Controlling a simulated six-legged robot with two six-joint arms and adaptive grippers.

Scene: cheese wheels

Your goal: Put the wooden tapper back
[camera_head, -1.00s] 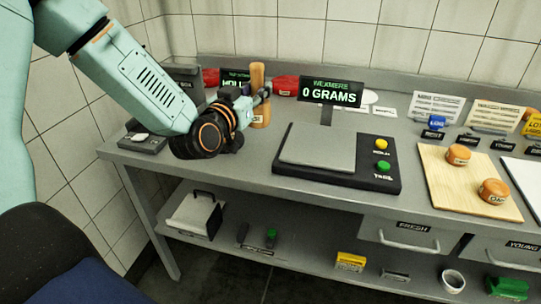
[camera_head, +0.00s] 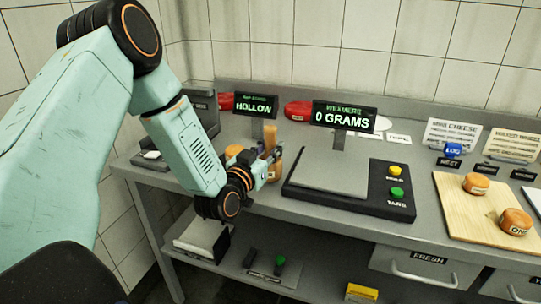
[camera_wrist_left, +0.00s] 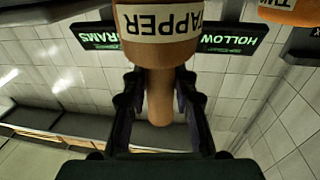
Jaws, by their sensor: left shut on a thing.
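The wooden tapper (camera_head: 273,165) stands about upright in the head view, to the left of the scale. My left gripper (camera_head: 264,172) is shut on it. In the left wrist view the wooden tapper (camera_wrist_left: 158,50) shows its wide end with a TAPPER label, and its narrow handle lies between the fingers of my left gripper (camera_wrist_left: 160,95). My arm and gripper hide part of it in the head view. I cannot tell whether its lower end touches the counter. My right gripper is not in view.
A black scale (camera_head: 340,188) reads 0 GRAMS on its display (camera_head: 345,117). A HOLLOW display (camera_head: 257,106) stands behind the tapper. An orange cheese (camera_head: 234,151) is partly hidden behind my arm. A wooden board (camera_head: 480,212) with two cheeses is at the right.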

